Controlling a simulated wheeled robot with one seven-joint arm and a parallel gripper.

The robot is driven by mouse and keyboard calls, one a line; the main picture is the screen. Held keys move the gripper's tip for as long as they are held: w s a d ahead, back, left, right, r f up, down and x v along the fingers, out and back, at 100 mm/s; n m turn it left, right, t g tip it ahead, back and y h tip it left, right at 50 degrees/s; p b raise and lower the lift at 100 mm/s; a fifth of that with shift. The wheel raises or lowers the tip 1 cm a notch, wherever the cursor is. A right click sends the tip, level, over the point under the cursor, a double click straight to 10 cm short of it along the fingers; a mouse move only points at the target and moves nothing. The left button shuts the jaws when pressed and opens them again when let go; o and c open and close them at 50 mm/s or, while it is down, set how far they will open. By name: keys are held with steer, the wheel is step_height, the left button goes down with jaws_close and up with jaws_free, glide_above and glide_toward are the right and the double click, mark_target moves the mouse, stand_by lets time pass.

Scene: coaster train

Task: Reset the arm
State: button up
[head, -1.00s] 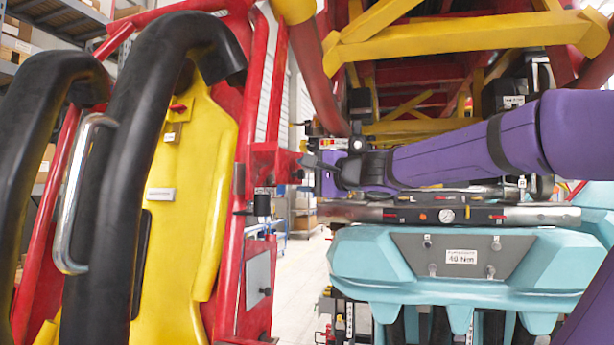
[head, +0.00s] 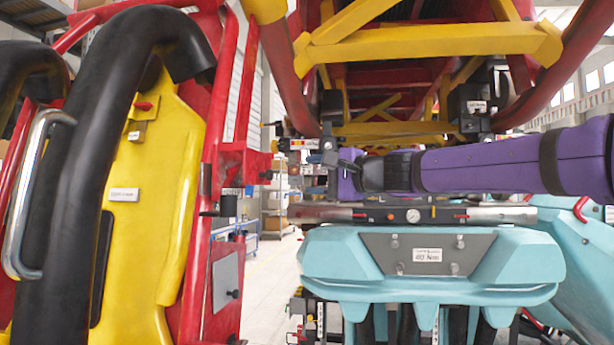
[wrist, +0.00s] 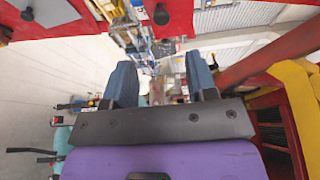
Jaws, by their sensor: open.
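My arm, in a purple cover with black bands, reaches in from the right edge of the head view and points left. My gripper (head: 325,150) is at its left end, small and partly hidden by the wrist. In the wrist view my gripper (wrist: 162,85) shows two blue-grey fingers standing apart with a gap between them. Nothing is seen between the fingers. In the head view the gripper is close to the red frame of the yellow seat (head: 150,200), but I cannot tell whether it touches anything.
A black padded restraint (head: 85,150) and a silver handle (head: 30,190) are at the left. A teal car body (head: 340,270) with a grey plate is below the arm. Yellow beams (head: 430,42) and red tubes (head: 285,85) are above. Open floor (head: 270,275) shows between seat and car.

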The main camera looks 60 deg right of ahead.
stand_by(0.6)
steer(key=w+a+f+n+g+y, duration=0.25)
steer(key=a+f+n, duration=0.25)
steer(key=a, duration=0.3)
steer(key=w+a+f+n+g+y, duration=0.1)
steer(key=a+f+n+g+y, duration=0.1)
steer(key=a+f+n+g, duration=0.45)
steer(key=s+a+f+n+g+h, duration=0.4)
steer(key=a+f+n, duration=0.2)
steer(key=a+f, duration=0.5)
steer(key=shift+s+f, duration=0.35)
steer(key=shift+f, duration=0.35)
steer(key=shift+n+h, duration=0.25)
